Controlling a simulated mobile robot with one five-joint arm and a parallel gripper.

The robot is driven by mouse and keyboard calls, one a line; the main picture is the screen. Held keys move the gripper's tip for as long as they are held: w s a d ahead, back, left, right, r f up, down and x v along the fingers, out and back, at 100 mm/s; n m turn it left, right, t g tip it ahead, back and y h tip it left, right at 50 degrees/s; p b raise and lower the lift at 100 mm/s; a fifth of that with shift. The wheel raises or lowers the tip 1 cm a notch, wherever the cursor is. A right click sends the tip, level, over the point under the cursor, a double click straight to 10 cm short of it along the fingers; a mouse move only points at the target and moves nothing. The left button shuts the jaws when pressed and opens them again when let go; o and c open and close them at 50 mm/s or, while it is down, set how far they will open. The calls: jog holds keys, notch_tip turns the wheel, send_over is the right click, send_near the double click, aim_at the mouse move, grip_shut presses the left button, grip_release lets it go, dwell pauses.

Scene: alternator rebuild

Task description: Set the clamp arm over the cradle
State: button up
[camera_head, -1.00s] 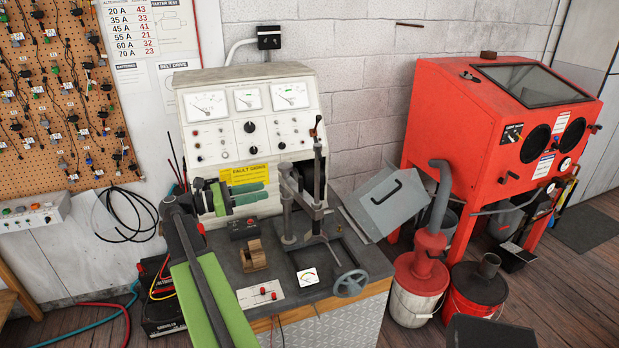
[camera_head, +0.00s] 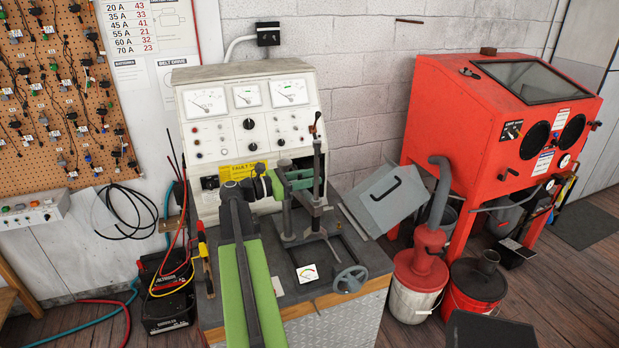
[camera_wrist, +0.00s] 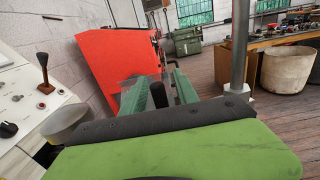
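The clamp stands on the bench top, with grey upright posts and a sloping grey clamp arm (camera_head: 304,201) between them. My gripper (camera_head: 293,180) has green fingers and is at the upper end of that arm, partly covering it. In the wrist view my gripper (camera_wrist: 163,90) has its two fingers apart. A dark upright peg (camera_wrist: 158,95) shows between them; I cannot tell whether they touch it. A dark rectangular frame lies below the clamp on the bench. I cannot make out the cradle for certain; my arm hides the bench's left part.
The white tester panel (camera_head: 250,115) stands right behind the clamp. A handwheel (camera_head: 350,280) and a small meter (camera_head: 307,273) are at the bench front. A grey lidded box (camera_head: 388,197) and the red blasting cabinet (camera_head: 470,130) are at the right.

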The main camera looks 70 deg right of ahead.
grip_shut()
dwell(1.3)
